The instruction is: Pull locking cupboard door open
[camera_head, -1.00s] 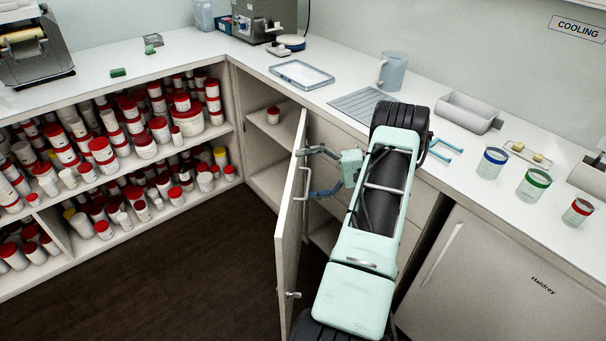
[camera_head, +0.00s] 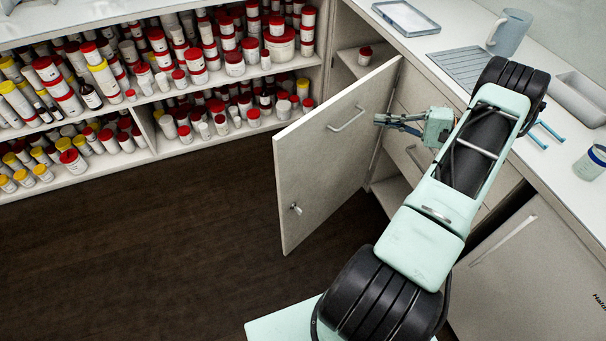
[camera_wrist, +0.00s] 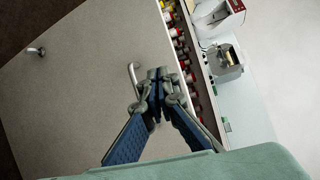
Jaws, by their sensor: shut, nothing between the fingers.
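The pale cupboard door (camera_head: 318,165) stands swung out from the counter front, its hinged edge at the right. Its outer face shows a bar handle (camera_head: 347,119) near the top and a small metal lock knob (camera_head: 296,208) near the lower free edge. My gripper (camera_head: 378,119) is shut and empty at the outer-face side, right of the handle and near the hinged edge. In the wrist view, my closed fingertips (camera_wrist: 158,74) appear just right of the handle (camera_wrist: 134,78); contact cannot be told. The lock knob (camera_wrist: 37,51) shows at the upper left.
The cupboard opening shows a red-lidded jar (camera_head: 365,55) on its shelf. Shelves of red- and yellow-lidded jars (camera_head: 235,66) line the back left. A tray (camera_head: 405,18) and mug (camera_head: 508,32) stand on the counter. The dark floor (camera_head: 170,240) left of the door is clear.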

